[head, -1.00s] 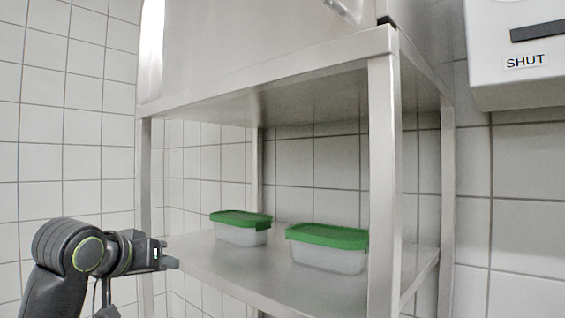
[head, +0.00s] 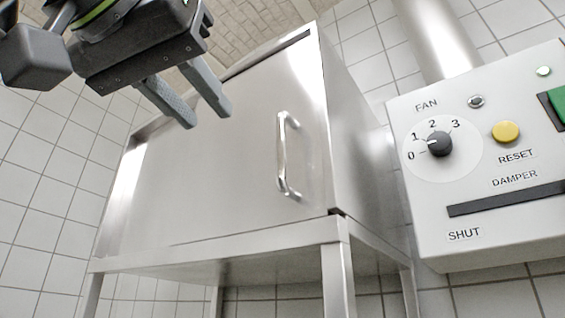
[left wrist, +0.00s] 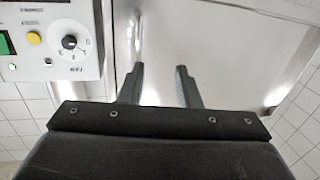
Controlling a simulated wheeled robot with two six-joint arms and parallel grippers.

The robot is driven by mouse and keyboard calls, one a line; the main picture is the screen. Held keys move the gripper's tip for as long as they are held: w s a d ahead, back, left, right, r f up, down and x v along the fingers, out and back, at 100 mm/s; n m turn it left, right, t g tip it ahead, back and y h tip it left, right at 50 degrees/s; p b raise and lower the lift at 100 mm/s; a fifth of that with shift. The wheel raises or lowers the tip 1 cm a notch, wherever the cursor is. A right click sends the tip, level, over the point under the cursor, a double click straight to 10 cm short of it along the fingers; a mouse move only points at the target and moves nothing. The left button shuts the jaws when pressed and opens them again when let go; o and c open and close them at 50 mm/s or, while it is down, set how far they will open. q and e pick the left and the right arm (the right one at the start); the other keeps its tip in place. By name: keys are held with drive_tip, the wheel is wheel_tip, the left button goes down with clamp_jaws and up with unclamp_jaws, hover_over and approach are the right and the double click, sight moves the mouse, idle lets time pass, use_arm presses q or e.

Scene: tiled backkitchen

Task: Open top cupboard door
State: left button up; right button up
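The top cupboard is a stainless steel box with a flat front door (head: 230,165), which is shut. Its upright bar handle (head: 288,155) sits near the door's right edge. My left gripper (head: 208,115) is in front of the door, up and to the left of the handle, apart from it. Its two fingers are spread with nothing between them. In the left wrist view the open left gripper (left wrist: 160,85) points at the door (left wrist: 215,50), and the handle (left wrist: 137,40) shows just beyond the finger on the picture's left. My right gripper is not in view.
A white control box (head: 490,160) with a fan dial, yellow button and damper slot is on the wall right of the cupboard. A metal pipe (head: 440,35) rises behind it. The cupboard stands on a steel frame (head: 337,280). The space before the door is otherwise clear.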

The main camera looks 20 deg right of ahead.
use_arm(q)
drive_tip(key=s+r, duration=0.2)
drive_tip(key=s, duration=0.3)
drive_tip(key=p, duration=0.7)
approach(279, 146)
drive_tip(key=shift+m+h, duration=0.3)
drive_tip(key=shift+h, duration=0.1)
drive_tip(key=x, duration=0.9)
drive_tip(key=shift+w+d+f, duration=0.1)
drive_tip(key=shift+w, duration=0.25)
drive_tip(key=shift+w+d+f, duration=0.1)
drive_tip(key=shift+w+d, duration=0.25)
drive_tip(key=shift+w, duration=0.1)
clamp_jaws()
